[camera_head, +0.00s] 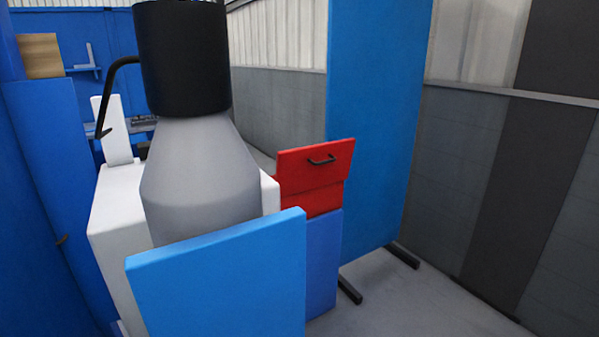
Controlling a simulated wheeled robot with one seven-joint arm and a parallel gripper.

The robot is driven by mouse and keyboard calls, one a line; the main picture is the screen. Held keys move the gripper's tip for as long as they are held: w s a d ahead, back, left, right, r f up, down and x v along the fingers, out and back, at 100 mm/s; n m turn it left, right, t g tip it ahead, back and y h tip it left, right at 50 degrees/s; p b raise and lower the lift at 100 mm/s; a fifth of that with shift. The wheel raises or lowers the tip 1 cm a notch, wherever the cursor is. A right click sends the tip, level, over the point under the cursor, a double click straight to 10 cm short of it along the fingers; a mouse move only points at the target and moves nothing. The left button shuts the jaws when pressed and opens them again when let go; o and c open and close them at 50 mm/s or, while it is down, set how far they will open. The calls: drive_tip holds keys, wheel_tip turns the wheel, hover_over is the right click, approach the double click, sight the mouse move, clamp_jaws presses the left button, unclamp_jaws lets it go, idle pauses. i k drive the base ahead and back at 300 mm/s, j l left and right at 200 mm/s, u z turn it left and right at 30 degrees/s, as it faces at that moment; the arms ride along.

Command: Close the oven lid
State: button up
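A red box (310,200) stands on a blue cabinet (322,260), right of the middle. My gripper is not in view.
A light blue panel (225,280) stands close in front. A white body (112,235) with an upright white plate (113,135) is at the left. A tall blue partition (375,120) on dark feet stands behind the red box. Grey floor (420,300) is clear at the lower right.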

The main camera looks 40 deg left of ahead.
sight(301, 170)
drive_tip(key=i+u, duration=0.1)
drive_tip(key=u, duration=0.85)
drive_tip(key=i+l+u, duration=0.1)
drive_tip(key=u, duration=0.4)
drive_tip(key=i+l+u, duration=0.5)
drive_tip(key=l, duration=0.4)
drive_tip(key=i+l+u, duration=0.35)
drive_tip(key=l, duration=0.4)
drive_tip(key=i+l+u, duration=0.2)
drive_tip(key=l, duration=0.15)
